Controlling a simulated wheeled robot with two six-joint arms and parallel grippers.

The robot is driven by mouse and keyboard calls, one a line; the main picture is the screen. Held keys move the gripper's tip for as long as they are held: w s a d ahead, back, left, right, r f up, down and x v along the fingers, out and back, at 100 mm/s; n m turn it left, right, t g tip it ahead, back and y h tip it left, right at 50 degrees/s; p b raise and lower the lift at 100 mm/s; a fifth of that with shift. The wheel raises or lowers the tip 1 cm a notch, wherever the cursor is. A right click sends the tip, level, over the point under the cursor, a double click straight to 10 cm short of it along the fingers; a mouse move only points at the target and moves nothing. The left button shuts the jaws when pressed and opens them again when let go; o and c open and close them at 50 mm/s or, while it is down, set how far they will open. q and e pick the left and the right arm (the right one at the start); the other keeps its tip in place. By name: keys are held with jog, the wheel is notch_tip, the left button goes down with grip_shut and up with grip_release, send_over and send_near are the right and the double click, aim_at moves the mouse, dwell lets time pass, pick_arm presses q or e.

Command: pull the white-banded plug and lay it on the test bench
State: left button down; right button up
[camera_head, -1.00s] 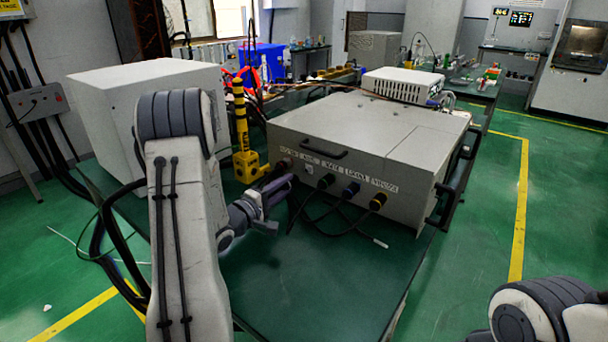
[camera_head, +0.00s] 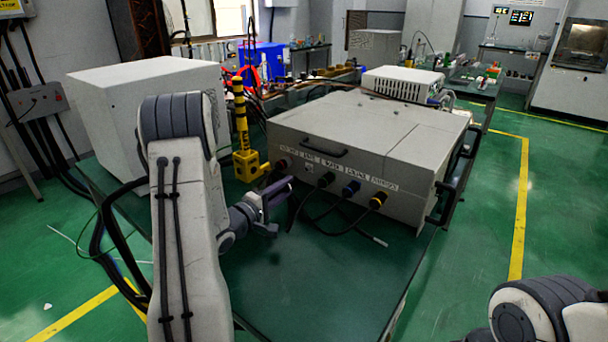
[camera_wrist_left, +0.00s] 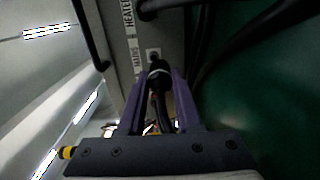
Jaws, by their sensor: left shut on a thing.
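The white-banded plug (camera_wrist_left: 159,70) is black with a pale ring and sits between the purple fingers of my left gripper (camera_wrist_left: 158,82) in the left wrist view. The gripper is shut on it. A small socket (camera_wrist_left: 153,53) with a pale plate shows just beyond the plug's tip, and the plug looks clear of it. In the head view my left gripper (camera_head: 284,196) is low in front of the labelled panel of the grey generator box (camera_head: 350,170); the plug is not distinct there. The green test bench (camera_head: 310,280) lies below. My right gripper is out of view.
Black, blue (camera_head: 351,188) and yellow (camera_head: 378,200) plugs sit in the panel with dark cables hanging. A loose cable end (camera_head: 380,242) lies on the bench. A yellow post (camera_head: 243,140) stands behind my left arm. The bench front is clear.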

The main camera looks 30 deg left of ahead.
pick_arm(q)
jog(key=shift+f+b, duration=0.3)
jog(key=shift+f, duration=0.25)
jog(key=c, duration=0.5)
grip_release()
jog(key=s, duration=0.3)
jog(key=s+a, duration=0.1)
jog(key=s, duration=0.5)
jog(key=shift+a+p, duration=0.2)
jog(key=shift+p, duration=0.15)
jog(key=shift+s, duration=0.7)
